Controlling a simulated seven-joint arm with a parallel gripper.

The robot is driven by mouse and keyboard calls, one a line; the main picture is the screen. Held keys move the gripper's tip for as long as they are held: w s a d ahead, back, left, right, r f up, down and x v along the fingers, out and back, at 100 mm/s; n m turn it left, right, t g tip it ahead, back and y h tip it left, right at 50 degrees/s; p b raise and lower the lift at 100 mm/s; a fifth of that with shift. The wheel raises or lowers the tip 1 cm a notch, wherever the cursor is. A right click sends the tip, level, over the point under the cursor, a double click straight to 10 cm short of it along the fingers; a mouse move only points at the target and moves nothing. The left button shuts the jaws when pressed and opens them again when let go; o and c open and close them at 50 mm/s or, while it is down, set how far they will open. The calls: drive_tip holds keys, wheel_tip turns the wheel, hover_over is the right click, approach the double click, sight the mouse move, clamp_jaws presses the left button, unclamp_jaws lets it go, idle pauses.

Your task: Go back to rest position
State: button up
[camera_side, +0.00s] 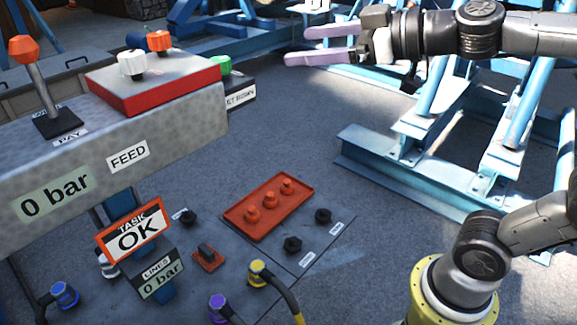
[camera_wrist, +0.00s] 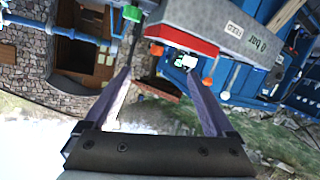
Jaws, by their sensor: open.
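My gripper (camera_side: 318,45) is raised at the top of the side view, pointing left, with its two purple-grey fingers apart and nothing between them. It is to the right of the control console (camera_side: 175,130) and clear of it. In the wrist view my gripper (camera_wrist: 162,88) also shows two spread fingers with an empty gap. The console (camera_wrist: 235,35) appears beyond the fingers, turned on its side.
The console carries an orange-knobbed lever (camera_side: 35,75) and a red-edged box (camera_side: 160,85) with knobs. A red tray (camera_side: 267,206) with orange plugs and several connectors lie on the lower panel. Blue steel frames (camera_side: 420,170) stand right.

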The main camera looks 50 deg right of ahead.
drive_tip(key=s+d+f+m+g+h, duration=0.2)
drive_tip(key=s+d+f+g, duration=0.1)
drive_tip(key=s+f, duration=0.5)
drive_tip(key=s+d+f+m+g+h, duration=0.2)
drive_tip(key=s+f+g, duration=0.4)
drive_tip(key=f, duration=0.5)
drive_tip(key=s+d+m, duration=0.1)
drive_tip(key=s, duration=0.1)
drive_tip(key=shift+s+f, duration=0.15)
drive_tip(key=shift+s, duration=0.15)
